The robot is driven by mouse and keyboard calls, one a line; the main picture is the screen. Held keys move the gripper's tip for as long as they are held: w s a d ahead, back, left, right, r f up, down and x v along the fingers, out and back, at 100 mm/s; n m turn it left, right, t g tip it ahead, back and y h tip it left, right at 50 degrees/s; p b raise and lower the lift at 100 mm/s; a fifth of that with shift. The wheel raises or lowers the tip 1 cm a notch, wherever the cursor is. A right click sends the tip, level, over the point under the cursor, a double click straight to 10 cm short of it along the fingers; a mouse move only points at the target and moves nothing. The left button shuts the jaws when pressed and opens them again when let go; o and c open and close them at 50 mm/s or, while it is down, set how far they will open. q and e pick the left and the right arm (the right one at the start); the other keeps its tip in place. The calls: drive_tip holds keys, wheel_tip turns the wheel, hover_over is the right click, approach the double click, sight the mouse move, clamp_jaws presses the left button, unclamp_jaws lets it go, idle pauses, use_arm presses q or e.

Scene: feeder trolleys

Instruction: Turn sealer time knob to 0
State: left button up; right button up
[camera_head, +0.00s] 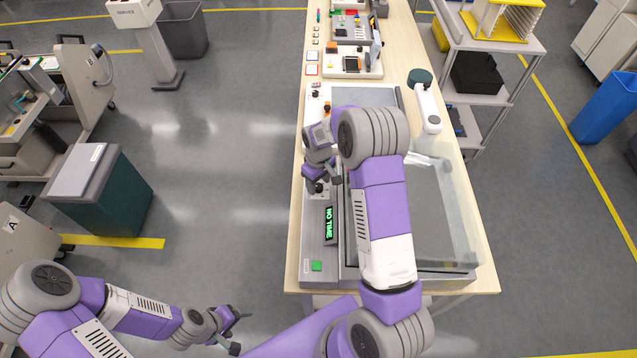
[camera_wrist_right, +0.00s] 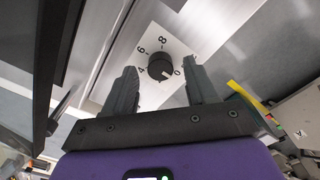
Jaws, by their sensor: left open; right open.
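The sealer (camera_head: 319,255) is a grey unit on the table, with a green "NO TIME" display (camera_head: 329,225). Its black round time knob (camera_wrist_right: 160,67) sits on a white dial plate (camera_wrist_right: 178,42) in the right wrist view; the numbers 4, 6, 8 and 0 are readable. My right gripper (camera_wrist_right: 160,70) is open, one finger on each side of the knob, with visible gaps. Whether the fingertips reach knob depth is unclear. In the head view, my right gripper (camera_head: 328,183) is over the sealer's left strip and partly covers it. My left gripper (camera_head: 238,331) is open and empty, low over the floor.
A transparent lid (camera_head: 440,200) stands at the sealer's right side. A green button (camera_head: 317,266) is near the front left. A white device (camera_head: 428,108) and other stations (camera_head: 352,63) lie farther back. A shelf trolley (camera_head: 487,45) stands right of the table.

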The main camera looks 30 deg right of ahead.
sight(318, 186)
wheel_tip(318, 186, up, 7)
drive_tip(key=shift+f, duration=0.15)
idle(0.5)
